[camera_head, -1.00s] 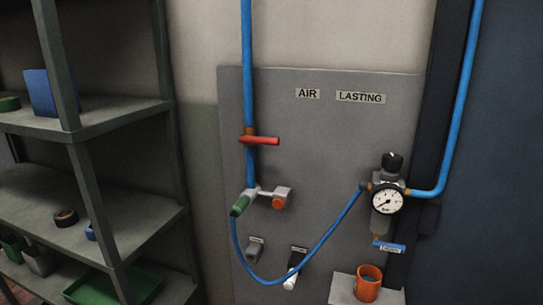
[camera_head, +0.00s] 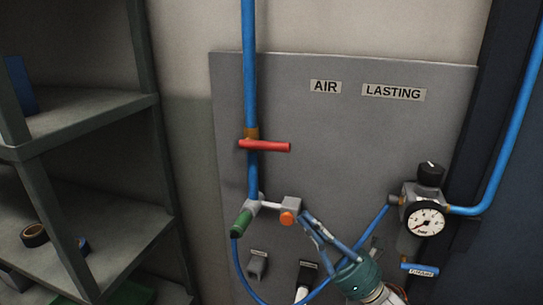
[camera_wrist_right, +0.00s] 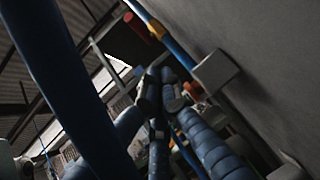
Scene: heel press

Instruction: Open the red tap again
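The red tap (camera_head: 265,146) is a red bar handle on the vertical blue pipe (camera_head: 249,60) at a brass collar. The handle lies nearly level, across the pipe, and points right. My right gripper (camera_head: 306,222) comes up from the lower right, with its fingertips below and right of the tap, beside the orange button. It is apart from the tap and holds nothing that I see. In the right wrist view its fingers (camera_wrist_right: 160,82) come together at the tips; the brass collar and a bit of red show beyond, near the top. My left gripper is not in view.
A grey block with an orange button (camera_head: 288,218) and a green-ended fitting (camera_head: 241,224) sit below the tap. A pressure gauge (camera_head: 426,219) with a black knob is at right, joined by a blue hose. Shelves (camera_head: 80,115) stand at left. The panel right of the tap is clear.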

